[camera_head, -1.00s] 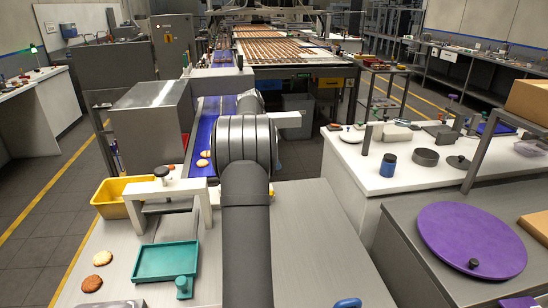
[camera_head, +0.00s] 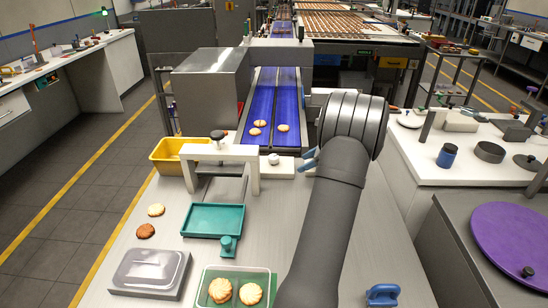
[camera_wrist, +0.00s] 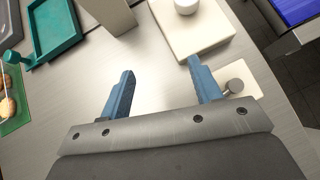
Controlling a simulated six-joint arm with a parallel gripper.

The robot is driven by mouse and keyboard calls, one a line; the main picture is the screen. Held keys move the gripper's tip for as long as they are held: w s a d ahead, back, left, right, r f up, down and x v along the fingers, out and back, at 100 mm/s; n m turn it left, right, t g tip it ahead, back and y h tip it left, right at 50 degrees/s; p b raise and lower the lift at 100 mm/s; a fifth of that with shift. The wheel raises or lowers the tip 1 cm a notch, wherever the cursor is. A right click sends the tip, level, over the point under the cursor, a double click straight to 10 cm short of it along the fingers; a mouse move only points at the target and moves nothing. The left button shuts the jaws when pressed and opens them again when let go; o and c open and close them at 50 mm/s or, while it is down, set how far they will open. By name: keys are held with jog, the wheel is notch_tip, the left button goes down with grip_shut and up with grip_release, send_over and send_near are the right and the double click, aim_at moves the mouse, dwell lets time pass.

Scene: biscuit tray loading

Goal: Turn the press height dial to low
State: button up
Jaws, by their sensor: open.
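A white press frame (camera_head: 235,152) stands over the left of the steel table, with a dark round knob (camera_head: 218,135) on top. To its right is a pale block with a white round knob (camera_head: 273,158); this knob also shows at the top of the wrist view (camera_wrist: 186,5). A grey knob on a smaller pale plate (camera_wrist: 234,86) lies just beyond my right finger in the wrist view. I cannot tell which knob is the height dial, and no setting marks are readable. My gripper (camera_head: 307,160) is open and empty beside the white-knob block; its blue fingers (camera_wrist: 160,69) are apart.
A teal tray (camera_head: 190,220), a clear tub of biscuits (camera_head: 205,288), a grey lidded box (camera_head: 150,272) and loose biscuits lie at the left front. A yellow bin (camera_head: 163,158) and blue conveyor (camera_head: 270,108) are behind. A blue-handled object (camera_head: 383,294) is at front right.

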aim_at(274, 157)
jog(key=w+a+f+m+t+y, duration=0.1)
jog(key=w+a, duration=0.2)
jog(key=a, duration=0.1)
jog(key=w+a+f+m+t, duration=0.1)
jog(key=w+a+f, duration=0.1)
jog(key=w+a, duration=0.1)
jog(key=w+a+f+m+t+y, duration=0.1)
jog(key=w+a+f+t, duration=0.1)
jog(key=a, duration=0.3)
jog(key=shift+w+y, duration=0.3)
jog(key=shift+w, duration=0.2)
jog(key=c, duration=1)
